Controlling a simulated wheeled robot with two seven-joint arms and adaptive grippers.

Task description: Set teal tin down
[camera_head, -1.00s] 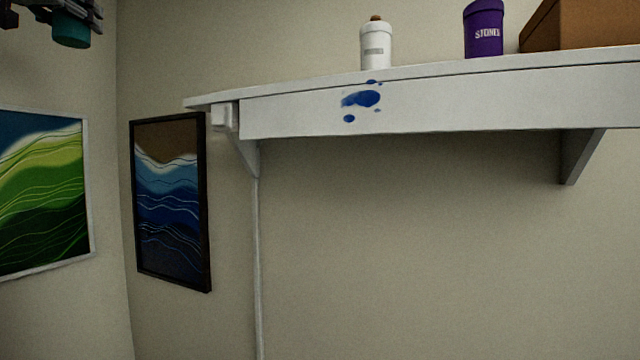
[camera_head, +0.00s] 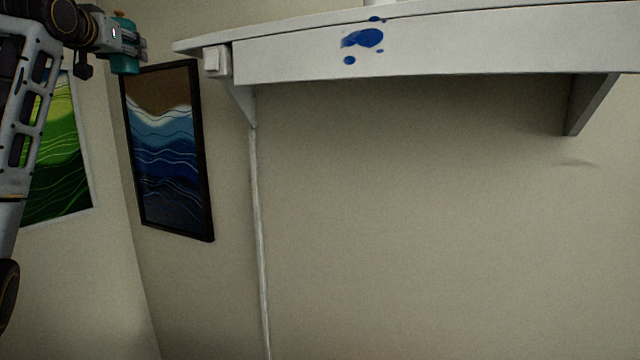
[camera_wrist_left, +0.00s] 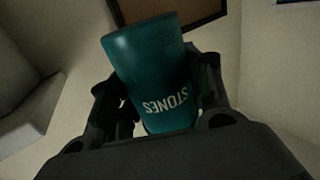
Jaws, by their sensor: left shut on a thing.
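The teal tin (camera_head: 124,62) is at the upper left of the head view, held up in the air in front of the wall, left of the shelf's end. My left gripper (camera_head: 128,42) is shut around it. In the left wrist view the tin (camera_wrist_left: 150,65) sits between the fingers of the left gripper (camera_wrist_left: 160,95), with the word STONES on it, upside down in that picture. The shelf (camera_head: 430,50) is white with blue stains on its front edge; its top is seen almost edge-on. My right gripper is not in view.
A dark-framed blue picture (camera_head: 170,150) hangs below and beside the tin. A green picture (camera_head: 58,160) hangs on the left wall, partly behind my arm. A bracket (camera_head: 590,103) supports the shelf at right. The wall below the shelf is bare.

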